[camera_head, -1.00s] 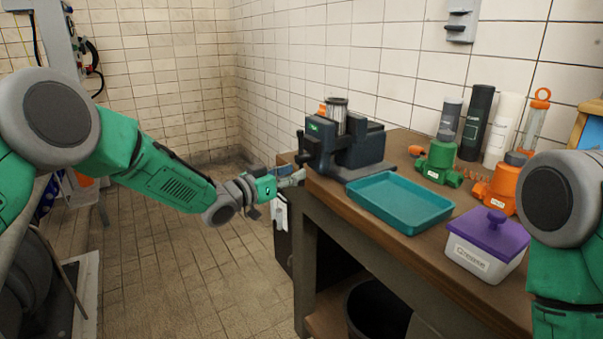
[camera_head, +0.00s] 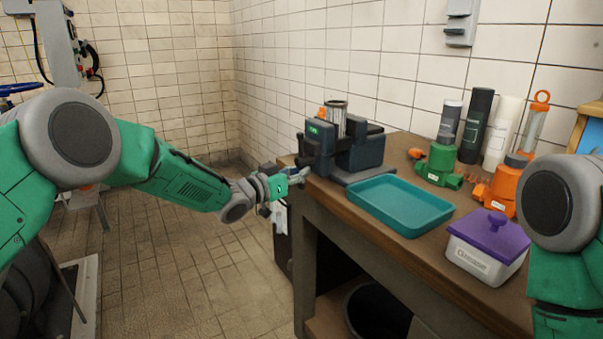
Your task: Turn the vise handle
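A dark blue-grey vise (camera_head: 350,150) stands at the far left corner of the wooden workbench, with a metal cylinder (camera_head: 337,117) upright between its jaws. My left gripper (camera_head: 303,176) is at the front left of the vise, close to its screw end. Its fingers are small and partly blend with the vise, so their opening is unclear. The vise handle cannot be made out clearly beside the fingers. My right arm shows at the right edge, but its gripper is out of view.
On the bench (camera_head: 385,236) are a teal tray (camera_head: 400,205), a grease tub (camera_head: 487,245) with a purple lid, a green pump (camera_head: 439,162) and an orange pump (camera_head: 507,188). Several tubes stand by the tiled wall. A black bucket (camera_head: 378,308) is below. The floor at left is open.

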